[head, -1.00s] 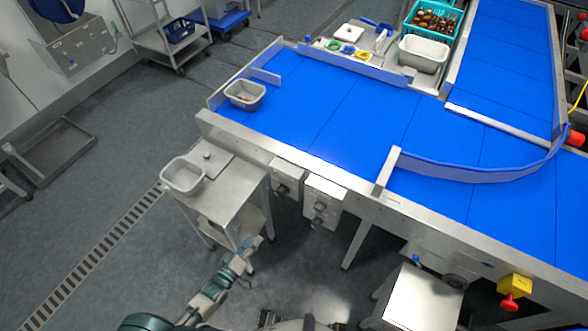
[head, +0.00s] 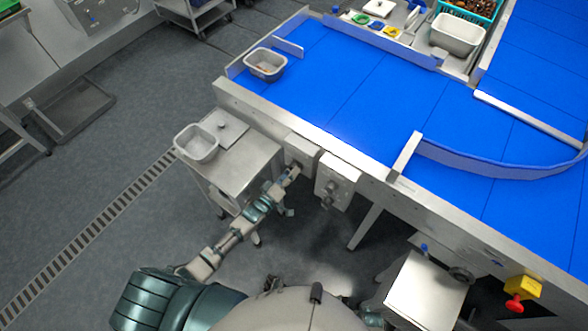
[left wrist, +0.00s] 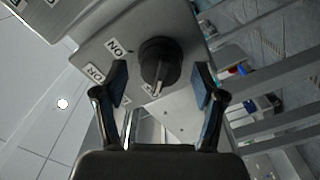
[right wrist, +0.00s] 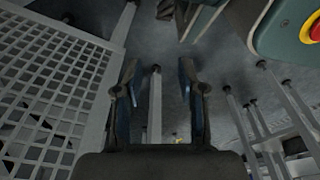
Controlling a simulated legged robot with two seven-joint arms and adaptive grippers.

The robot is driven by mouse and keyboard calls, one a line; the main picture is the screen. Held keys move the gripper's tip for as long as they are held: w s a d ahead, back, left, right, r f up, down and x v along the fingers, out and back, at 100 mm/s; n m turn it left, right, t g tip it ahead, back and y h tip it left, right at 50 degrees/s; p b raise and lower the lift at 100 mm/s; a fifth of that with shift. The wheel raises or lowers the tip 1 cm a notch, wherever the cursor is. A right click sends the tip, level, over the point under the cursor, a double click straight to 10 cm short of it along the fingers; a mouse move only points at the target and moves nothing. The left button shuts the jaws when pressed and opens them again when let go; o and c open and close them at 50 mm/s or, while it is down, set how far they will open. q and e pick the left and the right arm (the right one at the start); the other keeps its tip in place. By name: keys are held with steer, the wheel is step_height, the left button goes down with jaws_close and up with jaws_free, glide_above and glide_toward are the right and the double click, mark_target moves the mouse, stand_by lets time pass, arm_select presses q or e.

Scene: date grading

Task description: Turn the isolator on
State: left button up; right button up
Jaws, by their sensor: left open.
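The isolator is a grey box (head: 302,147) on the conveyor's front side; my left gripper (head: 294,172) is at its front in the head view. In the left wrist view, its black rotary knob (left wrist: 159,62) sits between the open fingers of my left gripper (left wrist: 160,88), with a gap on each side. A white mark on the knob points toward the bottom of the picture. A label with the letters O and N (left wrist: 115,48) is left of the knob. My right gripper (right wrist: 158,80) is open and empty in the right wrist view.
A second grey box with knobs (head: 338,182) hangs right of the isolator. A steel stand (head: 245,165) with a grey tub (head: 197,143) is at the left. A yellow box with a red button (head: 522,290) is at the right. Perforated metal (right wrist: 50,90) lies left of my right gripper.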

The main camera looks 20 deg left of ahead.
arm_select(q)
steer(key=shift+x, duration=1)
steer(key=shift+w+a, duration=0.15)
steer(key=shift+a, duration=0.1)
steer(key=c, duration=1.1)
steer(key=shift+d, duration=0.2)
steer(key=shift+c, duration=0.2)
arm_select(e)
steer(key=shift+w+a+r, duration=0.1)
steer(key=shift+a+r, duration=0.15)
steer(key=shift+r, duration=0.15)
